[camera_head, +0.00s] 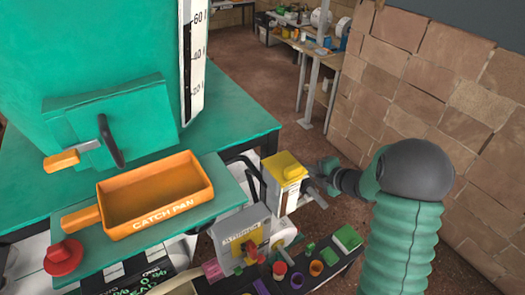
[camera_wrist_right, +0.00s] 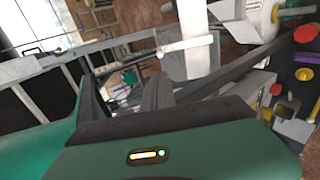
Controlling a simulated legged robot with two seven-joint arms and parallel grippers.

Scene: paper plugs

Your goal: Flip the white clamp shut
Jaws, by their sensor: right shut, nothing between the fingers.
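A white upright unit with a yellow top (camera_head: 285,170) stands right of the catch pan in the head view. A short white bar (camera_wrist_right: 186,45) with a rounded end sticks out across a white post in the right wrist view. It may be the white clamp, but I cannot be sure. My right gripper (camera_head: 316,192) is beside the right side of the yellow-topped unit, shut and empty. Its fingers hide part of that side. I cannot tell whether they touch it. My left gripper is not in view.
An orange catch pan (camera_head: 155,193) lies on a green shelf, with a red knob (camera_head: 63,257) at its left. A grey box (camera_head: 240,232) and a dark tray with several coloured pieces (camera_head: 316,268) stand in front. A brick wall (camera_head: 445,65) rises at the right.

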